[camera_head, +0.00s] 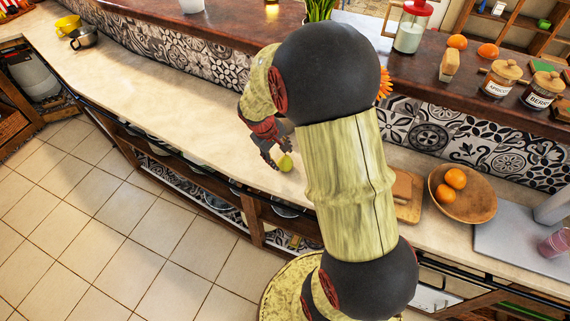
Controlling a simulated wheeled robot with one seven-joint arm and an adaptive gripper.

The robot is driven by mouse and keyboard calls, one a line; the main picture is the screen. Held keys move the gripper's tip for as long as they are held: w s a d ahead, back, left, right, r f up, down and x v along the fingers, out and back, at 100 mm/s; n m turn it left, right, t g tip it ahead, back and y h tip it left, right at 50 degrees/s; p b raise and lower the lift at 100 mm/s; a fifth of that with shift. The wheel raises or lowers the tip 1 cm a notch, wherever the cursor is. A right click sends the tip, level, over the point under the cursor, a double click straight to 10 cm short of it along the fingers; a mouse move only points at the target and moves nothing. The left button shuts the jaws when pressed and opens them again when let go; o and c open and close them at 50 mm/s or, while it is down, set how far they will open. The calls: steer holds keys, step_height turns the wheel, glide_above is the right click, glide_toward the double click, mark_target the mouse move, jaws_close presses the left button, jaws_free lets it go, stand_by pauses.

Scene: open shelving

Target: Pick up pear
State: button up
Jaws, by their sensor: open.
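A small yellow-green pear (285,163) stands on the pale countertop (190,100), close to its front edge. My gripper (276,158) is at the pear, pointing down at it from the upper left. The jaws are open, with a finger beside the pear. I cannot tell whether a finger touches it. My arm covers the counter just to the right of the pear.
Right of my arm are a wooden bowl (476,208) with oranges (454,178) and a wooden board (408,195). A raised brown shelf (240,30) with jars runs behind the counter. The counter left of my gripper is clear up to a metal pot (84,38).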

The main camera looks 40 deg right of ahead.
mark_target(282, 159)
steer(key=b+x, duration=0.2)
steer(key=x, duration=0.4)
steer(key=shift+c, duration=1.2)
steer(key=shift+w+r, duration=0.1)
steer(key=c, duration=0.6)
